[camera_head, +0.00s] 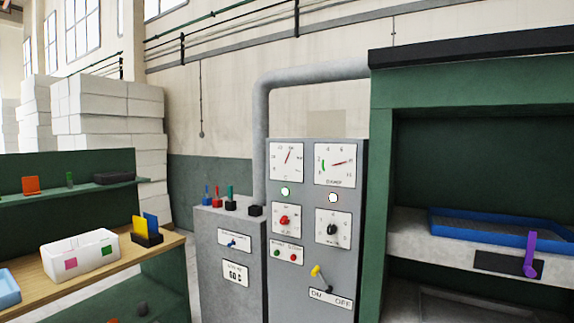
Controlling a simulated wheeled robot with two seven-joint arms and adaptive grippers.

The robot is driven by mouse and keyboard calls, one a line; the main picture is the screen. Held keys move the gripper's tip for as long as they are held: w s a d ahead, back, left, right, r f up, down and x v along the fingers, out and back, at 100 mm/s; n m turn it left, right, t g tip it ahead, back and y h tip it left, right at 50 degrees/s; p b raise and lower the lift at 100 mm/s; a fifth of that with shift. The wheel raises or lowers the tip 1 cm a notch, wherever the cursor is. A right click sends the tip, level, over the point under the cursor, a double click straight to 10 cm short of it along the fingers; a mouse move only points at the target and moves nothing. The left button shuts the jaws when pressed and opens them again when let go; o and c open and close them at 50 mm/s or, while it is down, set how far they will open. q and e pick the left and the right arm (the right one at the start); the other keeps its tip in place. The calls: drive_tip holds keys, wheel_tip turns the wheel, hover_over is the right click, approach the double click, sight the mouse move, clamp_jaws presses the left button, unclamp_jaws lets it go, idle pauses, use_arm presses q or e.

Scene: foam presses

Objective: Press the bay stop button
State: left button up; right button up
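A grey control cabinet (318,200) stands in the middle of the view. A small red button (293,257) and a small green button (277,253) sit side by side on its lower left. Their labels are too small to read, so I cannot tell whether the red one is the bay stop button. A larger red knob (284,220) is on a white plate above them, beside a black knob (333,227). A yellow-tipped lever (316,271) is below. Neither of my grippers is in view.
A lower grey box (229,265) with coloured levers on top adjoins the cabinet. A green press bay (381,200) with a blue tray (497,233) and purple handle (530,255) is at right. A wooden-topped workbench (115,268) with a white bin (80,255) is at left.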

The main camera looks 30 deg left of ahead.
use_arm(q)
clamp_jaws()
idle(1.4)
